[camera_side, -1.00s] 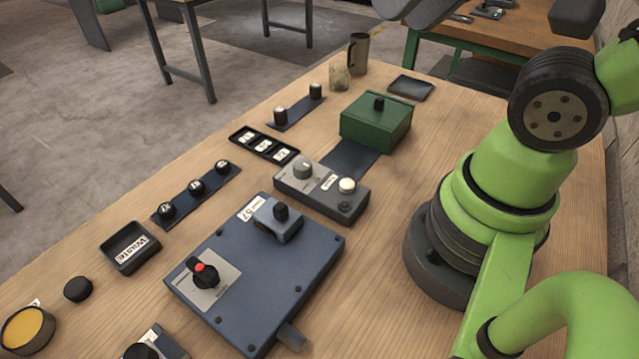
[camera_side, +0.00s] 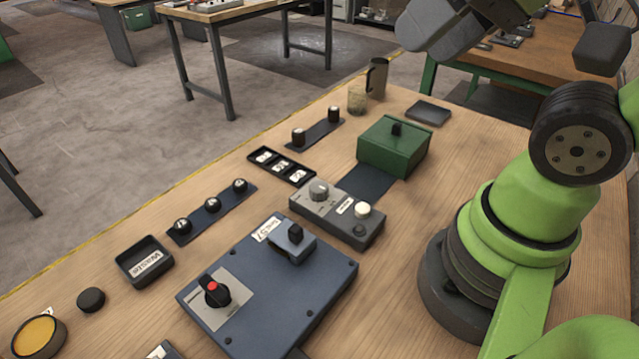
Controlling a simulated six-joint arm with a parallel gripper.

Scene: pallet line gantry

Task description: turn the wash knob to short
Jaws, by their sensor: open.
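A small grey control box (camera_side: 331,224) stands mid-table with a round grey knob (camera_side: 318,190) at its left end. Its pointer direction is too small to tell. A pale button (camera_side: 362,210), a dark button and a small label also sit on this box. A larger blue-grey box (camera_side: 265,300) in front carries a black knob with a red cap (camera_side: 213,292) on a light plate. I cannot read which knob is marked wash. Dark grey parts of my arm show at the top edge, well above the table; my gripper's fingers are not visible.
A green lidded box (camera_side: 385,157) stands behind the grey box. A black label tray (camera_side: 281,166) and a strip of dark knobs (camera_side: 212,206) lie left. A waste tray (camera_side: 145,261) is front left. Bare wood lies between the boxes and my base.

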